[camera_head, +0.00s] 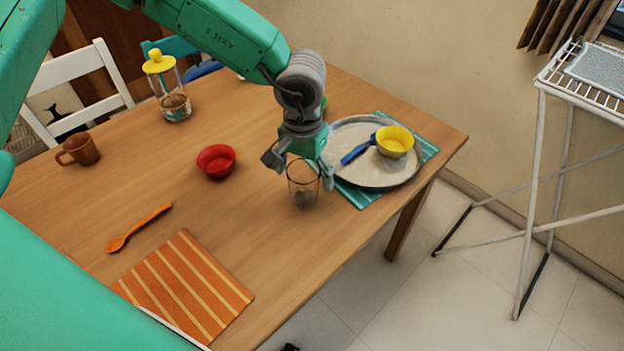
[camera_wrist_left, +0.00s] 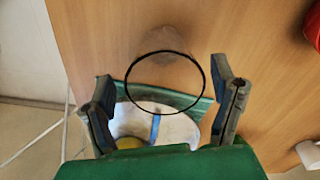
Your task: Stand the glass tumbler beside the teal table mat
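The clear glass tumbler (camera_head: 304,190) stands upright on the wooden table, just left of the teal table mat (camera_head: 360,196) in the head view. In the left wrist view the tumbler's dark round rim (camera_wrist_left: 165,51) shows between my fingers, and the mat (camera_wrist_left: 203,106) lies below it. My left gripper (camera_head: 300,167) is over the tumbler with a finger on either side of its upper part. In the left wrist view the gripper (camera_wrist_left: 165,97) is open, with small gaps between fingers and rim. My right gripper is not in view.
A round grey tray (camera_head: 350,136) on the mat holds a yellow bowl (camera_head: 395,141) and a blue-handled utensil (camera_head: 358,150). A red bowl (camera_head: 216,161), orange spoon (camera_head: 139,228), striped orange mat (camera_head: 185,290), brown mug (camera_head: 79,149) and yellow-lidded jar (camera_head: 174,100) are left of the tumbler.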

